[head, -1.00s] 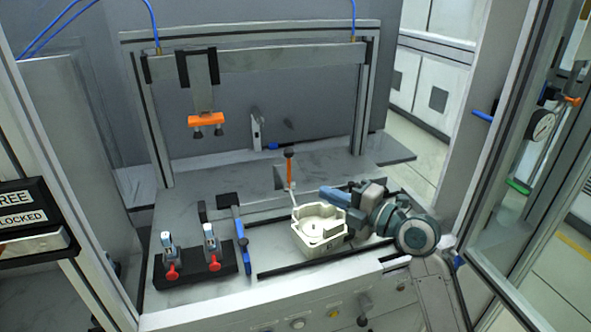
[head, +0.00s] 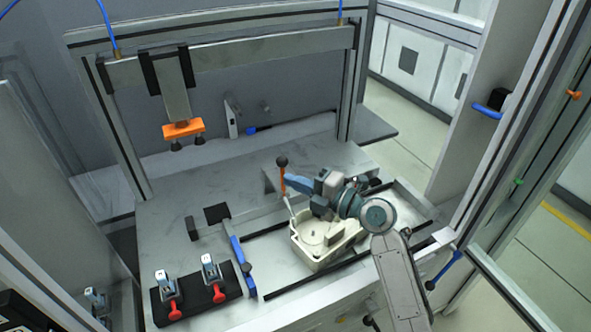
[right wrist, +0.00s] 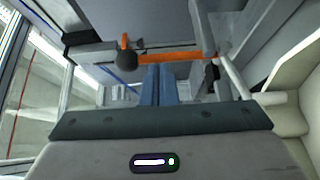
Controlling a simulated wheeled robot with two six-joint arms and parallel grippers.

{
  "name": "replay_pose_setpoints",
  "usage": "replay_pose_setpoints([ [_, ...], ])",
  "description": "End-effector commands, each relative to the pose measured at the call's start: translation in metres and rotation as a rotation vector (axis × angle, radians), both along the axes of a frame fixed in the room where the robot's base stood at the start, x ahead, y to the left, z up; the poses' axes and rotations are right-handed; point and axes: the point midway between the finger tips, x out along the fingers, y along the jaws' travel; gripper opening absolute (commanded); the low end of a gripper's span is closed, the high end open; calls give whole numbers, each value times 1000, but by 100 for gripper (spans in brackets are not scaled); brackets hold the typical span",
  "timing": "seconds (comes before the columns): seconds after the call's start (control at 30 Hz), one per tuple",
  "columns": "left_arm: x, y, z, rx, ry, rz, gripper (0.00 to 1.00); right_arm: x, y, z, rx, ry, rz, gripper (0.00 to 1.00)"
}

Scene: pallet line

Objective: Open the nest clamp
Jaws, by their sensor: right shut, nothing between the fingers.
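The nest clamp shows as an upright orange handle (head: 282,180) with a black ball knob, at the back left corner of a cream housing (head: 318,262). In the right wrist view the orange handle (right wrist: 168,56) lies across the picture just beyond the fingertips, its knob at the left. My right gripper (head: 289,183) has its blue fingers together and empty, close beside the handle. I cannot tell whether they touch it. In the right wrist view the shut fingers (right wrist: 158,78) point at the handle. My left gripper is not in view.
A black block (head: 194,302) with two small red-handled toggle clamps stands at the front left. A blue-handled bar (head: 238,253) lies to its right. An orange press head (head: 183,129) hangs from the gantry above.

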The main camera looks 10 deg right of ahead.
Motion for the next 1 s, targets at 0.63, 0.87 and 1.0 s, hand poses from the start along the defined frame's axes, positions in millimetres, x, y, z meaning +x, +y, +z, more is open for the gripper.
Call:
replay_pose_setpoints([
  [0.63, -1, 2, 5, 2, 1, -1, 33, 4, 1, 3, -10, 49, 0, 0],
  [0.87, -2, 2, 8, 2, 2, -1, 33, 6, 2, 4, -16, 80, 0, 0],
  [1.0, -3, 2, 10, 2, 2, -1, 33, 8, 2, 6, -21, 106, 1, 0],
])
